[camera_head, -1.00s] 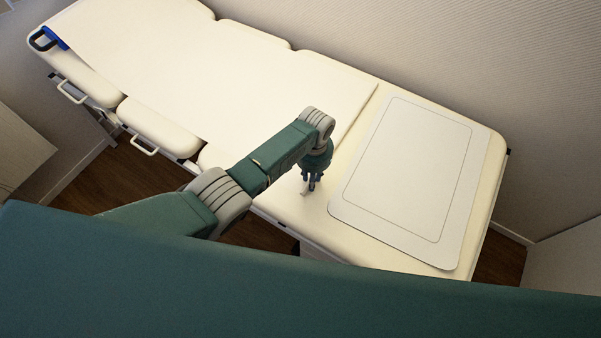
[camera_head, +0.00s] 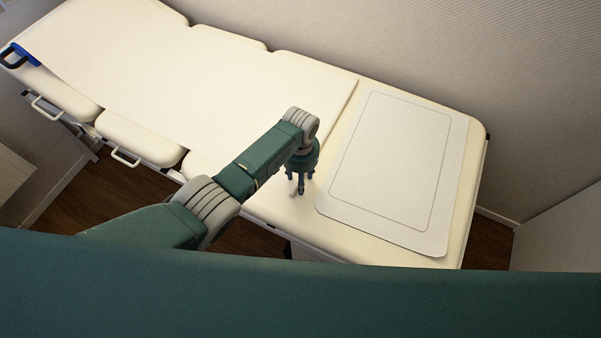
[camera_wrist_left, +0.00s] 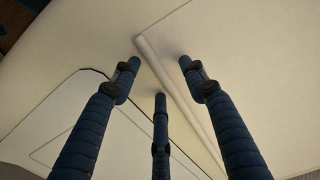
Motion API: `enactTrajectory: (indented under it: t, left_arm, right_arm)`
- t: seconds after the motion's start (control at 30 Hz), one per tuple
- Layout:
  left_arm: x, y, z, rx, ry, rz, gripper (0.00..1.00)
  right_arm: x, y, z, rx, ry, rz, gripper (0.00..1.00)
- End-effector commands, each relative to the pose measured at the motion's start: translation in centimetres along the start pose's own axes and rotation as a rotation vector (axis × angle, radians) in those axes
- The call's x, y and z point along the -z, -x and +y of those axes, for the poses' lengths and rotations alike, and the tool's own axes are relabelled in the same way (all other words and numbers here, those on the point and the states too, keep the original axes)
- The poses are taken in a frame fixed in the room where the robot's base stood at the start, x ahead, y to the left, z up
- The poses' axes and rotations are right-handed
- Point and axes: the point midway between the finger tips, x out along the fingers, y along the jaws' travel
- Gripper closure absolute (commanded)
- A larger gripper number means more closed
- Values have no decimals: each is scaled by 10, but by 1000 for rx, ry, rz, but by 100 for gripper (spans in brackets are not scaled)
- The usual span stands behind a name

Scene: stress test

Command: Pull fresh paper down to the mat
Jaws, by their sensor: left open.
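The white paper (camera_head: 215,90) runs along the padded couch from the upper left. Its end edge lies close beside the mat (camera_head: 445,215), a pale rounded sheet with a thin outline. My left gripper (camera_head: 298,190) points down at the couch's near side, left of the mat, with its fingers spread. In the left wrist view, the three fingers of this gripper (camera_wrist_left: 160,75) are apart with nothing clasped. The paper's thick end edge (camera_wrist_left: 180,95) runs between them, and the mat (camera_wrist_left: 75,115) shows at lower left. My right gripper is not in view.
A blue and black handle-like part (camera_head: 20,55) sits at the couch's far left end. White side rails (camera_head: 125,157) stick out along the near side. A wall stands behind the couch. Dark wooden floor (camera_head: 135,190) shows in front.

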Motion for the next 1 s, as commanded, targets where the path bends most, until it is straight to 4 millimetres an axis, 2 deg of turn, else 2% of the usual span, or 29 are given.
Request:
enactTrajectory:
  t: [0.17,0.4,0.6,0.8,1.0]
  left_arm:
    - [1,17,0,-1,-1,3,56]
    - [2,68,0,-1,0,7,56]
    - [1,103,0,0,0,5,56]
    - [0,118,0,0,1,3,56]
    - [0,119,0,0,1,2,56]
  right_arm:
    - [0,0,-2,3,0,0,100]
    - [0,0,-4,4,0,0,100]
    - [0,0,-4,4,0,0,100]
    - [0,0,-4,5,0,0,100]
    - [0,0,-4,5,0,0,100]
